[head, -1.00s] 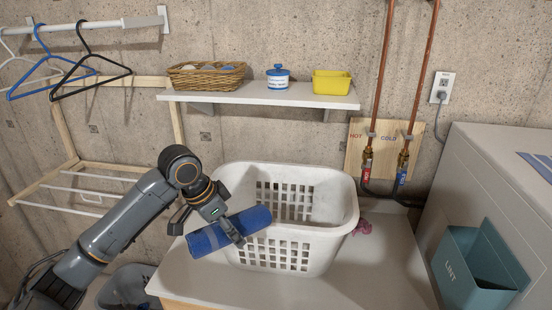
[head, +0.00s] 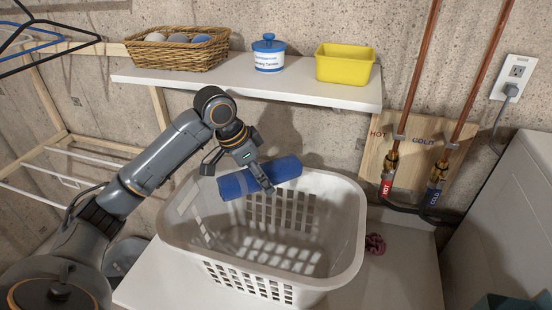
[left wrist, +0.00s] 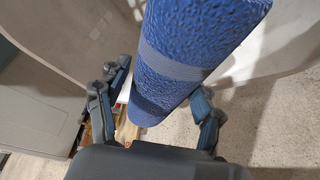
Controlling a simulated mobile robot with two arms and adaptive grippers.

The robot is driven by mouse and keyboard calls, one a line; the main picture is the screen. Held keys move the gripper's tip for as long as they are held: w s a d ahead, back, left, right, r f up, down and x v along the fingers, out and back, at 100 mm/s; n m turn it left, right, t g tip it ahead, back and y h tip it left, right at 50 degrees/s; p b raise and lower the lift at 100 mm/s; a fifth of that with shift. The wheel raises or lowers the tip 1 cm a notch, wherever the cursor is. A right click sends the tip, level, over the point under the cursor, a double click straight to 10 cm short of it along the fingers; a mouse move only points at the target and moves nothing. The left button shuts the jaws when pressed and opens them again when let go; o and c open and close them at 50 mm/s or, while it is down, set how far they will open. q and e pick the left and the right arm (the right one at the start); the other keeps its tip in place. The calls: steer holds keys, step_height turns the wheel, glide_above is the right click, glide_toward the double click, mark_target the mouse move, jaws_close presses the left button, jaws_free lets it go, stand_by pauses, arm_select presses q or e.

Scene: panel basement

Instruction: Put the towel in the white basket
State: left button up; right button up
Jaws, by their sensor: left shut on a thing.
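The towel (head: 237,183) is a blue roll with a lighter band. My left gripper (head: 263,180) is shut on it, and the towel shows between the two fingers in the left wrist view (left wrist: 172,65). In the head view the towel appears over the back left part of the white basket (head: 345,252), above its opening. The basket stands on the white counter and its visible inside is empty. Whether the towel touches the rim I cannot tell. My right gripper is not in view.
A white shelf (head: 290,92) above the counter holds a wicker basket (head: 168,52), a blue-lidded tub (head: 268,58) and a yellow bin (head: 345,67). Copper pipes (head: 423,75) run down the wall at right.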

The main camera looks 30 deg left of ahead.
mark_target(242, 176)
arm_select(q)
steer(key=shift+s+f, duration=1.2)
steer(key=shift+f, duration=0.05)
steer(key=shift+a+x, duration=0.2)
steer(key=shift+x, duration=0.85)
steer(key=shift+w+f, duration=0.1)
steer(key=shift+f, duration=0.15)
steer(key=o, duration=1.3)
steer(key=v, duration=1.2)
steer(key=shift+a+f, duration=0.1)
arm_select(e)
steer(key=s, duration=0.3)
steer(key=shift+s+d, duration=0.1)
